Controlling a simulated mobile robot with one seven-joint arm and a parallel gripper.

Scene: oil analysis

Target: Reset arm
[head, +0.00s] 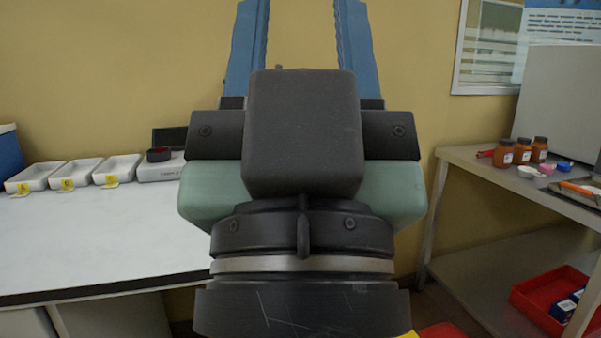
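My gripper (301,40) fills the middle of the head view, pointing up in front of the yellow wall. Its two blue fingers stand well apart, with bare wall between them. Their tips are at or beyond the top edge of the picture. I see nothing held between the visible parts of the fingers. The black wrist and the green gripper body hide what lies directly behind them.
At left, a white-topped bench (100,240) carries several white trays (75,174) and a small scale (160,172). At right, a metal table (500,180) holds brown jars (521,151) and a grey cabinet (560,105). A red bin (540,310) sits on its lower shelf.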

